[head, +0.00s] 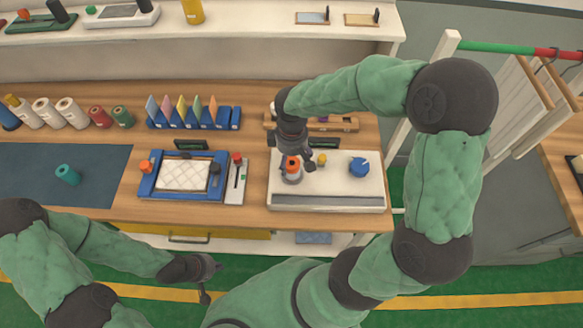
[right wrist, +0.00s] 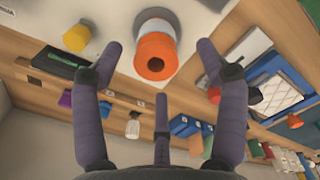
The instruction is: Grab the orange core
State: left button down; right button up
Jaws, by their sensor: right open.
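The orange core (head: 292,163) stands on the white board at the right of the counter, with a pale cylindrical part below its orange top. In the right wrist view the orange core (right wrist: 155,58) shows its ring end with a dark hole, ahead of and between the spread fingers. My right gripper (head: 294,158) is open and empty, close above the core and partly covering it in the head view. In the right wrist view my right gripper (right wrist: 161,50) shows no clear contact with it. My left gripper (head: 212,280) is open and empty in front of the counter.
The white board (head: 330,194) also carries a blue knob (head: 359,167) and a small yellow piece (head: 321,159). A blue tray (head: 177,194) with a white quilted pad (head: 184,176) lies to the left. Upright coloured panels and rolls line the back. A blue mat (head: 100,190) is mostly clear.

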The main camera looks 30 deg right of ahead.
jog(key=shift+w+d+f+b, duration=0.15)
jog(key=shift+f+b, duration=0.15)
jog(key=shift+f, duration=1)
jog(key=shift+w+d+f+b, duration=0.15)
jog(key=shift+f+b, duration=0.15)
jog(key=shift+f, duration=1)
jog(key=shift+a, duration=0.1)
jog(key=c, duration=1.4)
jog(key=shift+o, duration=0.2)
jog(key=shift+r, duration=0.15)
